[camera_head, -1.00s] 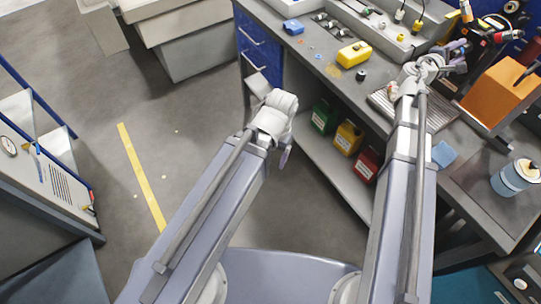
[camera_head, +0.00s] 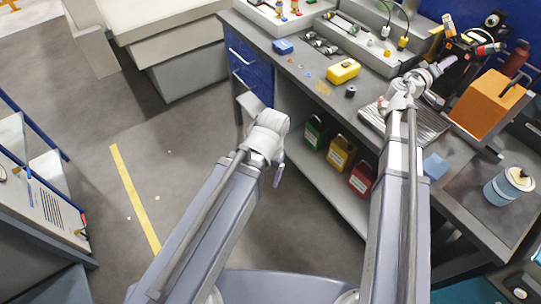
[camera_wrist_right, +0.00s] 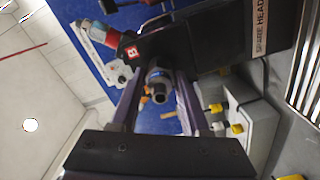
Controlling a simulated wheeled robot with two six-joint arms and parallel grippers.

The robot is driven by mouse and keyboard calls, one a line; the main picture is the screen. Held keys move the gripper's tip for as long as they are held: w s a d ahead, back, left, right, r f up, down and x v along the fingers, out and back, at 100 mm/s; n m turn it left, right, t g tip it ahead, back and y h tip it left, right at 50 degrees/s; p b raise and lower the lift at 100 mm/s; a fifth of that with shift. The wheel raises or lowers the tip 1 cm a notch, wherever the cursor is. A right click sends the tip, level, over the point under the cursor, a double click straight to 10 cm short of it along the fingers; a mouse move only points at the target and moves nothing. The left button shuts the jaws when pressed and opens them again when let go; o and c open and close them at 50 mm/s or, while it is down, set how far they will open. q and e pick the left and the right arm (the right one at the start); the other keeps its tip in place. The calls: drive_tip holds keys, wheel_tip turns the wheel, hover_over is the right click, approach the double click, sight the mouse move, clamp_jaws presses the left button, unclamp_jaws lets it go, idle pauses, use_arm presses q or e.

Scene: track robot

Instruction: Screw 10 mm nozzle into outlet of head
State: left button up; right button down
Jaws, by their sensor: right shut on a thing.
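My right gripper (camera_head: 446,66) is over the back of the bench, close to the dark head assembly (camera_head: 463,72). In the right wrist view my right gripper (camera_wrist_right: 160,98) is shut on a small dark cylindrical nozzle (camera_wrist_right: 160,88), which points end-on to the camera. Beyond it is a black body (camera_wrist_right: 235,45) lettered "SPARE HEAD", with a red-and-grey fitting (camera_wrist_right: 103,33) and a red "B" tag. I cannot tell whether the nozzle touches the outlet. My left gripper (camera_head: 279,175) hangs over the floor in front of the bench; its jaws are too small to read.
A yellow case (camera_head: 343,71) and blue block (camera_head: 283,47) lie on the bench. A blue-grey jar (camera_head: 508,185) stands at right.

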drive_tip(key=shift+m, duration=0.7)
drive_tip(key=m, duration=0.9)
drive_tip(key=shift+m, duration=1.5)
drive_tip(key=shift+m, duration=0.4)
drive_tip(key=shift+c, duration=1.5)
unclamp_jaws()
